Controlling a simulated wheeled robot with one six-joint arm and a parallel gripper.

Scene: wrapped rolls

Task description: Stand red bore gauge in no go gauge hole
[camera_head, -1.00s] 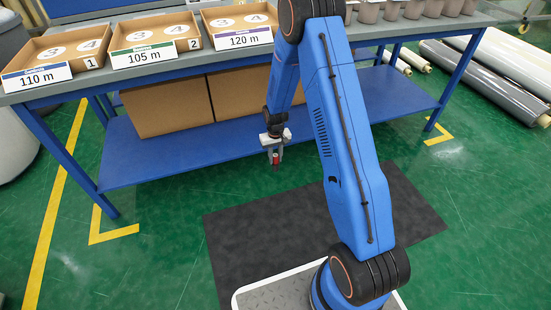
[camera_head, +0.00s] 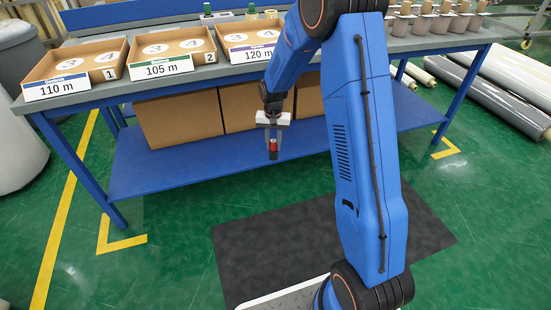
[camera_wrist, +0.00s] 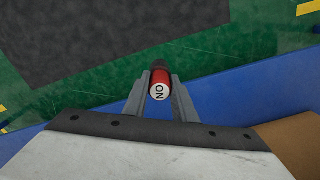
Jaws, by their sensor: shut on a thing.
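The red bore gauge (camera_head: 273,147) is a short cylinder with a red upper part and a dark lower part. My gripper (camera_head: 273,142) is shut on it and holds it in the air, roughly upright, in front of the blue lower shelf. In the wrist view the gauge (camera_wrist: 160,84) sits between the two grey fingers, its pale end with "NO" lettering facing the camera and a dark section beyond. The no go gauge hole cannot be made out in either view.
The grey bench (camera_head: 205,78) carries open trays (camera_head: 163,51) labelled 110 m, 105 m and 120 m. Small green-based items (camera_head: 251,11) stand behind them, and several cups (camera_head: 440,22) at right. Wrapped rolls (camera_head: 500,92) lie at right.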

